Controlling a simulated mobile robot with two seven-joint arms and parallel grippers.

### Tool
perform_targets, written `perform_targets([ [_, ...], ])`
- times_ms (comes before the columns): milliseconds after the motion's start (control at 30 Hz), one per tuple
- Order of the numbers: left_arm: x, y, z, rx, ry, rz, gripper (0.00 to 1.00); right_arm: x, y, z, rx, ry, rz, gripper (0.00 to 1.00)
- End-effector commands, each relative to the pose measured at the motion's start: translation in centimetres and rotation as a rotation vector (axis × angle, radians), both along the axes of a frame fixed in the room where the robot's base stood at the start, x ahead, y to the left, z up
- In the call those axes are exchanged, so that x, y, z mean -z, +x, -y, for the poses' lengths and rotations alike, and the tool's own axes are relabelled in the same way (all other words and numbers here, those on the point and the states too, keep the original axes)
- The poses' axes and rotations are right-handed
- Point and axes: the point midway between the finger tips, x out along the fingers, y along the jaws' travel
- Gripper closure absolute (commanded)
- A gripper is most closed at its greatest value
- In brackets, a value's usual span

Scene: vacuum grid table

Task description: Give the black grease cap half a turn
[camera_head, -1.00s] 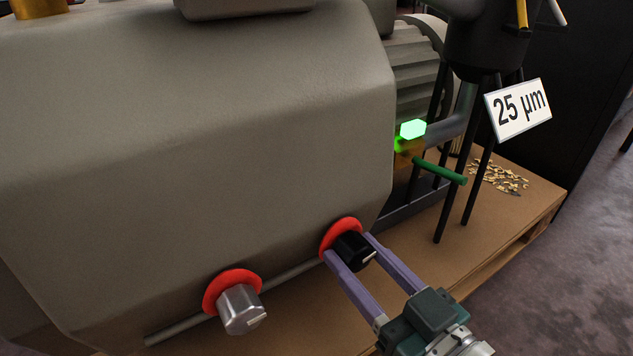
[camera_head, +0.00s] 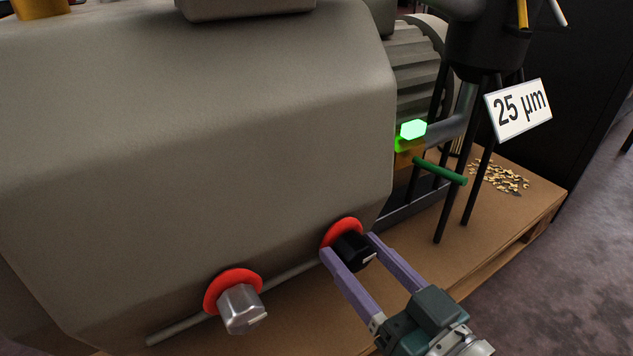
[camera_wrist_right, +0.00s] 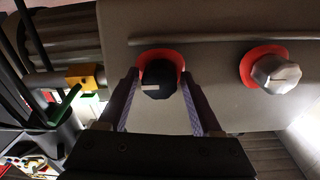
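The black grease cap (camera_head: 351,250) sits on a red ring (camera_head: 341,229) low on the grey housing, and a pale mark shows on its face. My right gripper (camera_head: 348,245) has its two purple fingers on either side of the cap. In the right wrist view the black cap (camera_wrist_right: 158,82) lies between the fingertips (camera_wrist_right: 159,80), with narrow gaps showing beside it, so the gripper looks open around it. A silver cap (camera_head: 241,309) sits on another red ring to the left. My left gripper is not in view.
The large grey housing (camera_head: 200,140) fills the left and middle. A thin rail (camera_head: 185,326) runs along its lower edge. A green handle (camera_head: 440,171), a glowing green light (camera_head: 412,129), dark legs and a "25 µm" sign (camera_head: 519,108) are at the right. Metal chips (camera_head: 500,177) lie on the pallet board.

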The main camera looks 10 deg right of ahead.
Motion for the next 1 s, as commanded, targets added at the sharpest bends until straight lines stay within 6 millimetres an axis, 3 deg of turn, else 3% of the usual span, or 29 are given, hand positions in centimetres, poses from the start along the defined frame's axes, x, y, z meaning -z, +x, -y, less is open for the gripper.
perform_targets([
  [133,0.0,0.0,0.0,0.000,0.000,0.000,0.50,0.1,0.0,0.0,0.000,-0.001,-0.003,0.18],
  [433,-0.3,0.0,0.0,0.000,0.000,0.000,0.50,0.1,-0.6,0.2,0.000,-0.003,-0.005,0.18],
  [800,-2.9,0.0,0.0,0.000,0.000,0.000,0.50,-0.1,-7.1,2.4,0.001,-0.004,-0.008,0.18],
  [1000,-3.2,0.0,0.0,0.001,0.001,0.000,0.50,0.1,-9.2,3.1,0.000,-0.003,-0.005,0.18],
])
